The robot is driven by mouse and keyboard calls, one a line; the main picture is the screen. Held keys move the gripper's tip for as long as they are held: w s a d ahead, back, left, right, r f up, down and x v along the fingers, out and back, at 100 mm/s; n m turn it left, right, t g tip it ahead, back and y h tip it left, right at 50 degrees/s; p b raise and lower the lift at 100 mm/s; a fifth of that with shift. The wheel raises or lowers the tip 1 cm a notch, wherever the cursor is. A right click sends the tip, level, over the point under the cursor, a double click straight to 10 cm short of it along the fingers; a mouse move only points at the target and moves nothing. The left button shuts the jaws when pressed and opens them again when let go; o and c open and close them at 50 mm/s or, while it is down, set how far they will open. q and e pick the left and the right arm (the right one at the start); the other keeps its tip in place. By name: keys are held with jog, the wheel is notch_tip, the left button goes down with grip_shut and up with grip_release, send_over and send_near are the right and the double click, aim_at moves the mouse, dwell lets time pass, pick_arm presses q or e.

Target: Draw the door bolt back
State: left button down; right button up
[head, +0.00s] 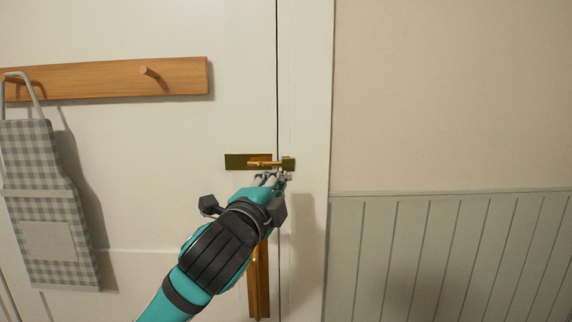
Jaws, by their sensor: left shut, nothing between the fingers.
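The brass door bolt (262,163) is mounted on a white door (150,145) near its right edge. Its back plate (236,162) is on the door, and its rod runs right across the door gap to a brass keeper (289,163) on the frame side. My left gripper (273,180) comes up from below left. Its fingertips are shut and empty, just below the bolt's right part; I cannot tell whether they touch it. My right gripper is not in view.
A wooden peg rail (120,79) holds a grey checked apron (45,205) at left. A long brass door handle (259,285) lies below, partly hidden by my left arm. The wall and green-grey panelling (450,255) at right are clear.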

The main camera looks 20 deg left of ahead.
aim_at(257, 163)
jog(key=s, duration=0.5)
pick_arm(q)
jog(key=w+p, duration=0.1)
jog(key=w, duration=0.2)
jog(key=w+p, duration=0.1)
jog(key=w, duration=0.2)
jog(key=w+r+p, duration=0.1)
jog(key=w, duration=0.2)
jog(key=a, duration=0.1)
jog(key=a+p, duration=0.1)
jog(key=s+a+p, duration=0.1)
jog(key=shift+a+f, duration=0.4)
jog(key=shift+w+d+f, duration=0.1)
jog(key=shift+w+d, duration=0.05)
jog(key=a, duration=0.1)
jog(key=s+a+p, duration=0.1)
jog(key=a, duration=0.3)
jog(key=shift+s, duration=0.25)
jog(key=shift+a, duration=0.1)
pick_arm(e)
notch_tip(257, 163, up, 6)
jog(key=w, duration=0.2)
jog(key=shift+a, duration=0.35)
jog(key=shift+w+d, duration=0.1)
